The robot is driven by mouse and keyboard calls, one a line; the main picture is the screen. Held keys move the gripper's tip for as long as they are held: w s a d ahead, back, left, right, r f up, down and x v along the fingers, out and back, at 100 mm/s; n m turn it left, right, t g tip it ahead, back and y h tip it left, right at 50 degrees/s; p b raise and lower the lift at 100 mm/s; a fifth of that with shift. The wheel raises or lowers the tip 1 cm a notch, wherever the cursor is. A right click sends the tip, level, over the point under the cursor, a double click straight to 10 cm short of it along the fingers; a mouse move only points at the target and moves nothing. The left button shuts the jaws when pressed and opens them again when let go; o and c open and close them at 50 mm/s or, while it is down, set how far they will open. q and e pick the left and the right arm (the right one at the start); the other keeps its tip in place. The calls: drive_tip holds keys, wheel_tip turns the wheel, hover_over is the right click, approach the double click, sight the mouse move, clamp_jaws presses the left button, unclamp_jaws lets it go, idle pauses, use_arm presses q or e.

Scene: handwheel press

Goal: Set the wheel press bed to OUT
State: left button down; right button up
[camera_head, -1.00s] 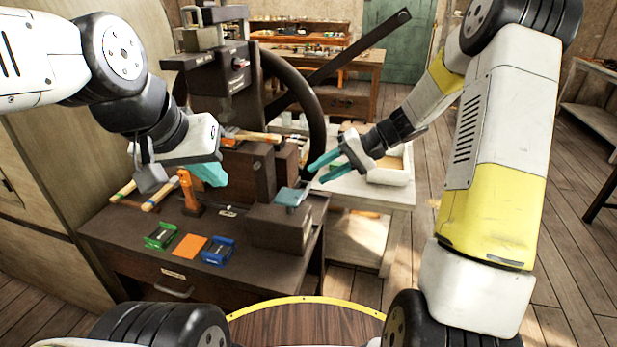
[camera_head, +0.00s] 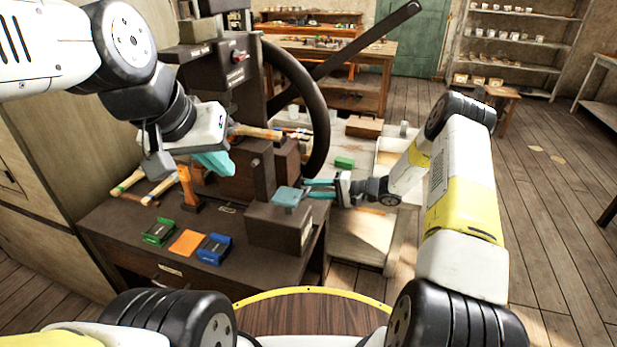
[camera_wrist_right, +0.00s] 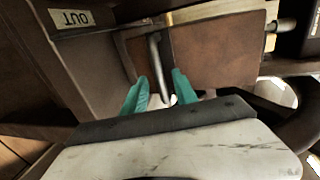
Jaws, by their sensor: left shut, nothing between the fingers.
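The dark brown wheel press (camera_head: 222,100) stands on a dark bench. Its large handwheel (camera_head: 318,110) has a long bar. A block with a teal top (camera_head: 287,196) sits at the press's front right. An upside-down OUT label (camera_wrist_right: 72,18) shows at upper left in the right wrist view. My right gripper (camera_head: 308,188) is open beside the teal top, coming from the right; in the right wrist view its fingers (camera_wrist_right: 158,90) point toward a grey metal lever (camera_wrist_right: 154,52), which shows between them, apparently not gripped. My left gripper (camera_head: 218,165) is shut and empty at the press's left.
Wooden-handled tools (camera_head: 160,190) and an orange stand (camera_head: 187,188) are on the bench's left. Green (camera_head: 159,232) and blue (camera_head: 214,248) blocks flank an orange square (camera_head: 186,243) in front. A pale side table (camera_head: 362,235) stands right of the bench. Open floor lies further right.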

drive_tip(key=shift+x, duration=1.1)
drive_tip(key=shift+c, duration=0.2)
clamp_jaws()
idle(0.5)
